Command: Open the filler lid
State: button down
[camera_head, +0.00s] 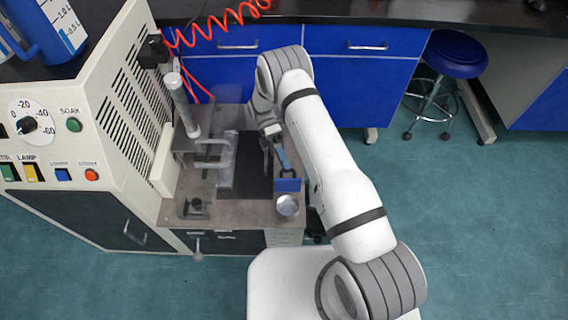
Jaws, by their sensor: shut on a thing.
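My gripper (272,141) reaches down over the bench-top rig, at the right side of its dark plate (250,178). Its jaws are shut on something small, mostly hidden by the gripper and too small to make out. A blue-grey bar (282,158) shows just below the gripper, and a blue block with a dark loop (288,184) lies below that. I cannot tell for certain which part is the filler lid, or how far open it stands.
A round silver cup (288,205) stands at the table's front right. A metal column (184,104) and a clear guard (214,155) stand left of the plate. The cream control cabinet (110,115) is at left; blue drawers (365,75) stand behind. Floor at right is clear around a stool (456,54).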

dwell(0.4)
jog(key=c, duration=1.5)
grip_release()
notch_tip(320, 180, up, 10)
jog(key=shift+p, duration=0.85)
jog(key=shift+c, duration=0.4)
